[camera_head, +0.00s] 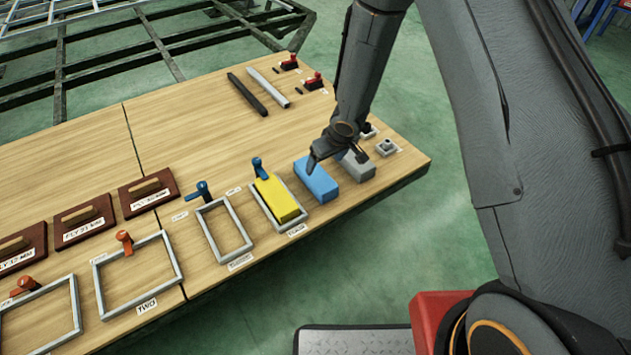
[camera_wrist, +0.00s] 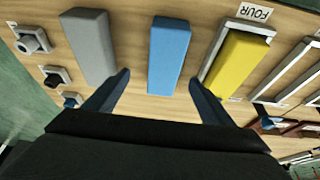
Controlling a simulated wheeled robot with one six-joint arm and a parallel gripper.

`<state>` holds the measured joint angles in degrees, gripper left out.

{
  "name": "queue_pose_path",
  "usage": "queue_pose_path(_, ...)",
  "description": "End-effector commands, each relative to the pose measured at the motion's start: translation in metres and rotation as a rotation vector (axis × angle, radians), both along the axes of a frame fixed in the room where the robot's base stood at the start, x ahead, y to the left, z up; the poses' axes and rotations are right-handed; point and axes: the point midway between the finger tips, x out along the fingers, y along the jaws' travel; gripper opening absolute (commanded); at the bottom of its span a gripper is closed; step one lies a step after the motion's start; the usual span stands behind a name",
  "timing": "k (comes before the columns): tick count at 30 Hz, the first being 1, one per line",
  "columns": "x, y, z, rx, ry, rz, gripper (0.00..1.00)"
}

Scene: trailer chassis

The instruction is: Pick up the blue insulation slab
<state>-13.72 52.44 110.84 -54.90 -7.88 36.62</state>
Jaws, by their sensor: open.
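The blue insulation slab (camera_head: 316,180) lies flat on the wooden table near its right end, between a yellow slab and a grey slab. It also shows in the wrist view (camera_wrist: 168,55), upright in the picture and ahead of my fingers. My gripper (camera_head: 318,157) is above the slab's far end in the head view. In the wrist view my gripper (camera_wrist: 158,82) is open and empty, with one finger on each side of the blue slab's line. The left finger is near the grey slab's end and the right finger near the yellow slab's.
The yellow slab (camera_head: 278,198) lies in a grey frame left of the blue slab. The grey slab (camera_head: 356,166) is close on the right. An empty frame (camera_head: 225,229) lies further left. Two bars (camera_head: 247,94) and red clamps (camera_head: 313,81) lie at the back. The table's front edge is near.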

Motion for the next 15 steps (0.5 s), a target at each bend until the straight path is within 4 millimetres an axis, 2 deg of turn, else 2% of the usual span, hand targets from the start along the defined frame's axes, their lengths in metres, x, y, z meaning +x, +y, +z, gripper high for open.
queue_pose_path(3,0.002,0.009,-0.015,0.013,0.003,0.02,0.77)
queue_pose_path(15,0.014,0.019,-0.054,0.014,0.003,0.023,0.77)
